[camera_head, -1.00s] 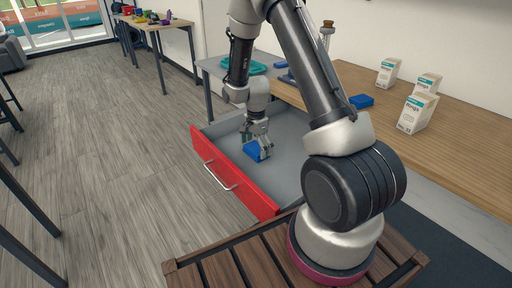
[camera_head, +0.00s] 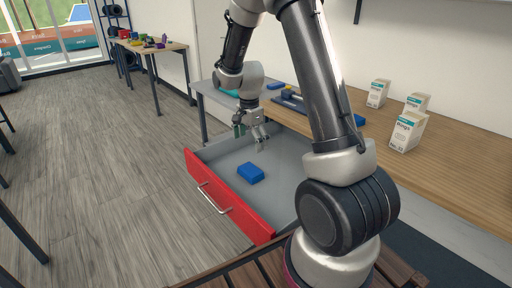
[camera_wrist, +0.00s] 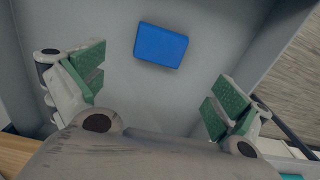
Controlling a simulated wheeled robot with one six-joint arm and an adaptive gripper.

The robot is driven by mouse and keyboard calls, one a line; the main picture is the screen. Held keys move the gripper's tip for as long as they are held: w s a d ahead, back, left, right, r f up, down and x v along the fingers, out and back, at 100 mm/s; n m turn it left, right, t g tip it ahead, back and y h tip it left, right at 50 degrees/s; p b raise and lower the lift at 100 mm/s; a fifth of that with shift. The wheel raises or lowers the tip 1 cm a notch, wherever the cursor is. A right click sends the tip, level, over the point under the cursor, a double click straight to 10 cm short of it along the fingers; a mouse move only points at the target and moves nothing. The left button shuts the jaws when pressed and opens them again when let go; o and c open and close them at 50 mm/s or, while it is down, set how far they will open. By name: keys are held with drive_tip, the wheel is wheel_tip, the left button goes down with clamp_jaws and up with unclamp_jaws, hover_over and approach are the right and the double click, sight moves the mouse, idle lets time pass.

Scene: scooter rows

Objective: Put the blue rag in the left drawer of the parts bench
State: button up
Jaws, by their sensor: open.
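The blue rag (camera_head: 250,173) is a small folded block lying on the grey floor of the open drawer. It also shows in the wrist view (camera_wrist: 161,46), ahead of the fingers and apart from them. The drawer (camera_head: 208,197) has a red front with a light handle and is pulled out from the bench. My gripper (camera_head: 252,142) is above the drawer, behind the rag in the head view. Its green-padded fingers are spread wide and empty in the wrist view (camera_wrist: 155,95).
The wooden bench top (camera_head: 440,155) holds several white boxes (camera_head: 407,128) at the right and blue items near its back. A second table (camera_head: 150,46) with small coloured objects stands at the far left. The wood-plank floor (camera_head: 110,180) left of the drawer is clear.

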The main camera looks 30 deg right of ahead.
drive_tip(key=s+r+n+t, duration=0.1)
drive_tip(key=s+r+n, duration=0.3)
drive_tip(key=r, duration=0.6)
drive_tip(key=s+r+n+t, duration=0.1)
drive_tip(key=s+r+n, duration=0.4)
drive_tip(key=s, duration=0.7)
drive_tip(key=s+r+n+t, duration=0.2)
drive_tip(key=s+r+n, duration=0.4)
drive_tip(key=s, duration=0.5)
drive_tip(key=shift+s+r+n, duration=0.3)
drive_tip(key=shift+s+r, duration=0.05)
drive_tip(key=shift+r, duration=0.5)
